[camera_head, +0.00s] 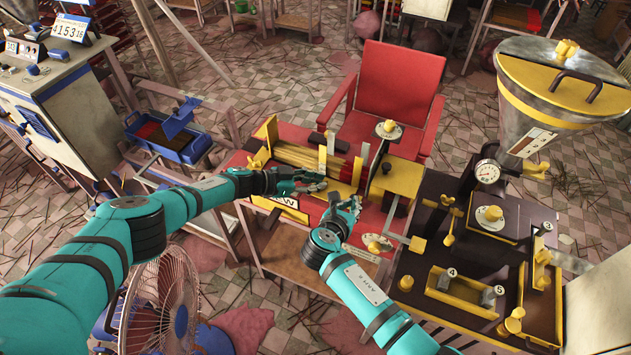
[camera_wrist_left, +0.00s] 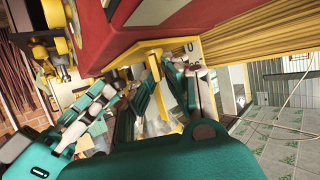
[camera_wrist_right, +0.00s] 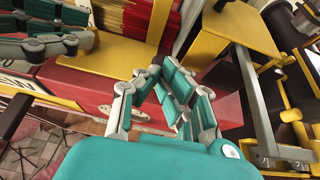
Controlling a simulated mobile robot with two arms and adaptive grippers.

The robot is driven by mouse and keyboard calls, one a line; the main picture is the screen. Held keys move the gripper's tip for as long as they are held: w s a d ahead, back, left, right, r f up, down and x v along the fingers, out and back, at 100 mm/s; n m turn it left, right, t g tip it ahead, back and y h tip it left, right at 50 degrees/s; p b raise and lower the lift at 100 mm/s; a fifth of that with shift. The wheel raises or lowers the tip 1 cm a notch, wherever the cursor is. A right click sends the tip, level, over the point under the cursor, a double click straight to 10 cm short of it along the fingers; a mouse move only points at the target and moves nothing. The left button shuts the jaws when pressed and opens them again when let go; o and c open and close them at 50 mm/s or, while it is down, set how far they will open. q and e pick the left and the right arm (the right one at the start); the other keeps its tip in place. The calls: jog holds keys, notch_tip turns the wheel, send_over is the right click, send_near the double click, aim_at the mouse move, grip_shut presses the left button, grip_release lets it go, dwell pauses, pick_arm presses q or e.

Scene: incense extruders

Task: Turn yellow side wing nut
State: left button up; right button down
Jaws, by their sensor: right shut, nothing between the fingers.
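The yellow side wing nut cannot be singled out with certainty. One yellow wing nut (camera_head: 258,158) is on the left end of the red extruder (camera_head: 312,212); another (camera_head: 449,240) is on the dark machine at right. My left gripper (camera_head: 314,181) is open at the front of the red extruder. In the left wrist view its fingers (camera_wrist_left: 172,72) are below a yellow plate (camera_wrist_left: 150,52). My right gripper (camera_head: 346,205) is shut and empty, close to the left one and right of it. The right wrist view shows its fingertips together (camera_wrist_right: 162,68) before the red extruder front.
A dark machine (camera_head: 470,262) with a gauge, hopper and yellow fittings stands right. A red chair (camera_head: 398,85) is behind the extruder. A blue tray (camera_head: 175,140) is at left, and a fan (camera_head: 160,300) stands below my left arm. The grippers have little room between them.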

pick_arm(q)
jog(key=o, duration=0.3)
jog(key=v, duration=1.2)
